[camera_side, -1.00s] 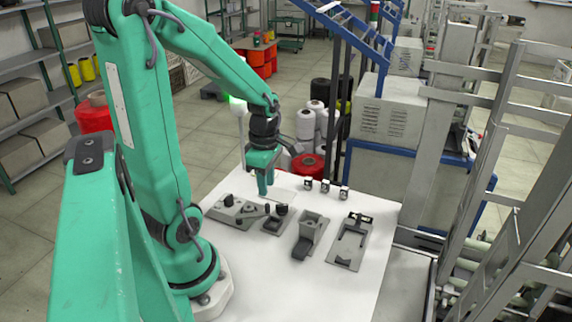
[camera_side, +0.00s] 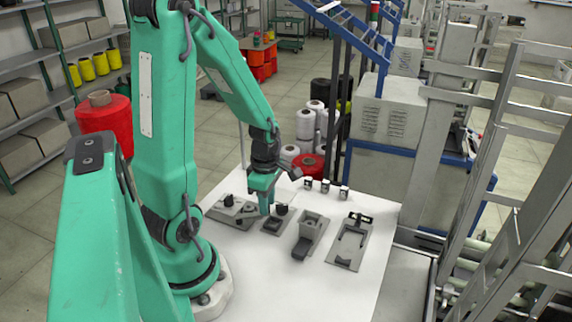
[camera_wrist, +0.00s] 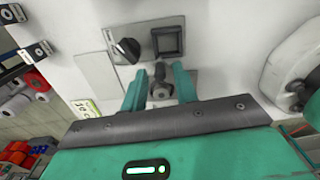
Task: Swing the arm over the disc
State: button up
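My gripper (camera_side: 264,211) points down at the right end of the left grey plate (camera_side: 218,214), low over the white table. In the wrist view my gripper (camera_wrist: 160,92) has its two green fingers apart, with a dark knobbed part (camera_wrist: 160,89) between them. This seems to be the end of the small arm on that plate. I cannot tell whether the fingers touch it. Dark round parts (camera_side: 228,201) sit on the plate. I cannot tell which is the disc, and my gripper hides part of this area.
Close to the right is a small plate with a dark square (camera_side: 271,223) and a black knob (camera_side: 281,209). Further right are a grey block fixture (camera_side: 309,231) and a flat fixture (camera_side: 349,245). Several small black-and-white pieces (camera_side: 325,186) stand behind. The table's front (camera_side: 300,290) is clear.

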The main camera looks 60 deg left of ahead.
jog(key=c, duration=0.6)
jog(key=shift+o, duration=0.2)
jog(key=shift+a, duration=0.15)
jog(key=shift+w+a, duration=0.15)
jog(key=shift+a, duration=0.65)
jog(key=shift+a, duration=0.85)
